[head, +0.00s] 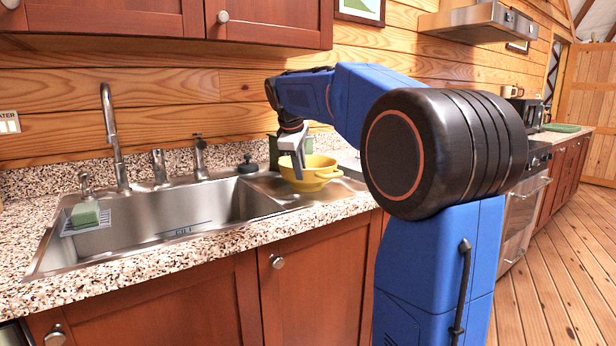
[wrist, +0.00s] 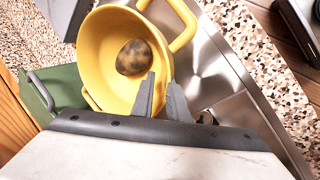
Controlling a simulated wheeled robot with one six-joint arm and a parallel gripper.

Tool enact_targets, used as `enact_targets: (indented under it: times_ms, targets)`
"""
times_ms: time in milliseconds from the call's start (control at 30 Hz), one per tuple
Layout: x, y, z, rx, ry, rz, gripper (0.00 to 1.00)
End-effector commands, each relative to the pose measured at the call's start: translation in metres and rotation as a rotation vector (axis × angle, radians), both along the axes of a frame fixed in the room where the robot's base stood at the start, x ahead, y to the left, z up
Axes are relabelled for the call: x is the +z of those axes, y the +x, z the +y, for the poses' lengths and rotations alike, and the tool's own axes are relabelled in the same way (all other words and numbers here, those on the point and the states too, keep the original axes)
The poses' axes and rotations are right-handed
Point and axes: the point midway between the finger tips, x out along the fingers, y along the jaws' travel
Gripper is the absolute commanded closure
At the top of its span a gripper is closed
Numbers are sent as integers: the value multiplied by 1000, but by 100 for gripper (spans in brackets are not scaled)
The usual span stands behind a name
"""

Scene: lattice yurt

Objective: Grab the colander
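The yellow colander (head: 314,176) stands upright on the metal drainboard at the right of the sink in the head view. It also shows in the wrist view (wrist: 103,45), with a loop handle at the upper right and a round brown mottled thing (wrist: 134,58) inside. My gripper (head: 299,170) reaches down at the colander's near left side. In the wrist view my gripper's fingertips (wrist: 162,80) are a little apart at the colander's rim. One finger overlaps the bowl's inside and the other lies by its outer edge. Whether they touch the wall is unclear.
A green container (head: 302,145) stands close behind the colander; its handle shows in the wrist view. A tall faucet (head: 113,140) and a green sponge (head: 85,214) are further left. Cabinets hang above.

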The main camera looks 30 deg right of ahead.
Motion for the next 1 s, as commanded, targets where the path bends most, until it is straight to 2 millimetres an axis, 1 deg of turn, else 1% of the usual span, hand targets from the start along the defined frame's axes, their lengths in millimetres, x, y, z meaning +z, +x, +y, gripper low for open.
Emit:
enact_targets:
  times_ms: [33, 200, 300, 467, 500, 533, 567, 1000]
  targets:
    - [-8, 1, -2, -1, 1, 3, 86]
    - [-28, 7, -8, -1, 0, 3, 86]
    - [-33, 9, -10, 0, 0, 0, 86]
    - [-33, 9, -10, 0, 0, 0, 86]
    - [-33, 9, -10, 0, 0, 0, 89]
    - [-33, 9, -10, 0, 0, 0, 96]
    - [-33, 9, -10, 0, 0, 0, 100]
    - [-29, 10, -10, 0, 0, -1, 100]
